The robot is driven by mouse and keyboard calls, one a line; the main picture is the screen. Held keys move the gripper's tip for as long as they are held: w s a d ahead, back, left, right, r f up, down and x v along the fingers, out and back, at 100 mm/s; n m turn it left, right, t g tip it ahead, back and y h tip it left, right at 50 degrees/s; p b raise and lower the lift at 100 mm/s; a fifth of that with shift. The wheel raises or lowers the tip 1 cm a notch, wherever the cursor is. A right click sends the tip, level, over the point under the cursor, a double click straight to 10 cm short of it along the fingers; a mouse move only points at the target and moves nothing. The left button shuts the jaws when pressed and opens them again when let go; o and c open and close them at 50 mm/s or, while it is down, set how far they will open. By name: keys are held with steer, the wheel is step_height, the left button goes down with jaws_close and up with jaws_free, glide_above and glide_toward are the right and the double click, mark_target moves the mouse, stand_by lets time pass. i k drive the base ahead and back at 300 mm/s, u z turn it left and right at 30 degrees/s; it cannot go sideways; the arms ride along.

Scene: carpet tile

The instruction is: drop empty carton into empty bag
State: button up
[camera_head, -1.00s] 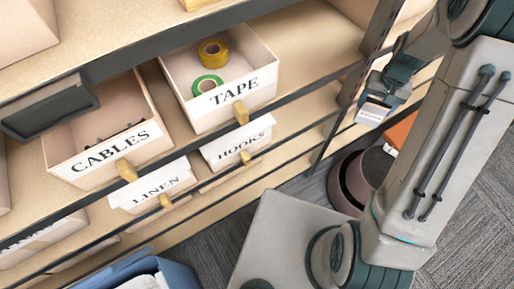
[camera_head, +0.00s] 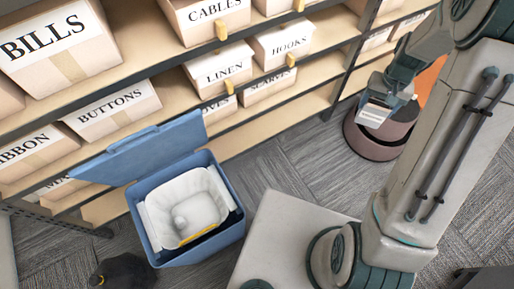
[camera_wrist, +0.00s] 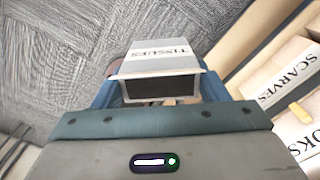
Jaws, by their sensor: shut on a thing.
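My gripper (camera_head: 384,100) is shut on a small grey-white carton (camera_head: 373,115). In the wrist view the carton (camera_wrist: 165,58) reads TISSUES and shows a dark opening facing the camera, between the blue fingers (camera_wrist: 160,95). A white bag (camera_head: 165,215) lines a blue bin (camera_head: 205,252) with its lid (camera_head: 140,150) swung open. A pale rounded shape and a yellow strip show in the bag; I cannot tell whether the shape is a thing or a fold. The gripper is well to the right of this bin, in front of a round mauve bin (camera_head: 362,143) in the picture.
Shelves with labelled boxes, such as BILLS (camera_head: 55,48) and LINEN (camera_head: 222,75), run along the back. An orange thing (camera_head: 432,80) is partly hidden behind my arm. A dark object (camera_head: 122,270) lies at lower left. Carpet (camera_head: 275,170) is clear between the bins.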

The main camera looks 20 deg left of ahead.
mark_target(199, 218)
steer(key=k, duration=1.2)
steer(key=u, duration=1.1)
steer(key=i, duration=0.55)
steer(key=u, duration=0.1)
